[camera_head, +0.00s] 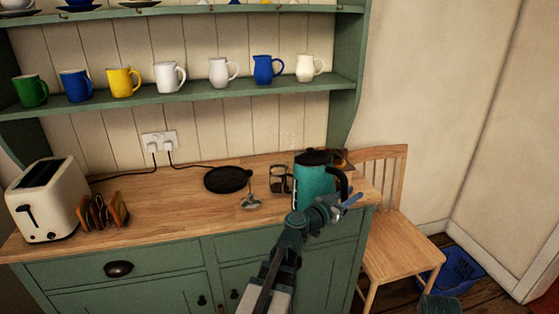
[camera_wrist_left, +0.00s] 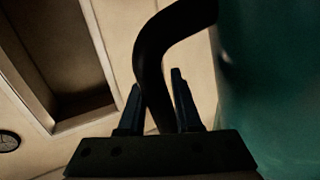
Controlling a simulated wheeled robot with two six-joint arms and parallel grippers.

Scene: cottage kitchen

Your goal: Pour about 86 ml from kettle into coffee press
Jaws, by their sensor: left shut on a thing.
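The kettle (camera_head: 312,180) is teal with a black lid and a black handle on its right side. It looks upright at the right end of the wooden counter; I cannot tell if its base touches the wood. My left gripper (camera_head: 343,203) is shut on the kettle's handle. In the left wrist view, the black handle (camera_wrist_left: 150,62) passes between the fingers (camera_wrist_left: 160,100), beside the teal body (camera_wrist_left: 275,85). A clear glass vessel with a dark frame, likely the coffee press (camera_head: 278,179), stands just left of the kettle, partly hidden by it.
A metal plunger-like piece (camera_head: 250,203) and a round black plate (camera_head: 228,179) lie left of the glass vessel. A toaster (camera_head: 48,200) and a toast rack (camera_head: 103,211) stand at the left. Mugs and jugs line the shelf (camera_head: 200,94) above. A wooden chair (camera_head: 400,243) is at the right.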

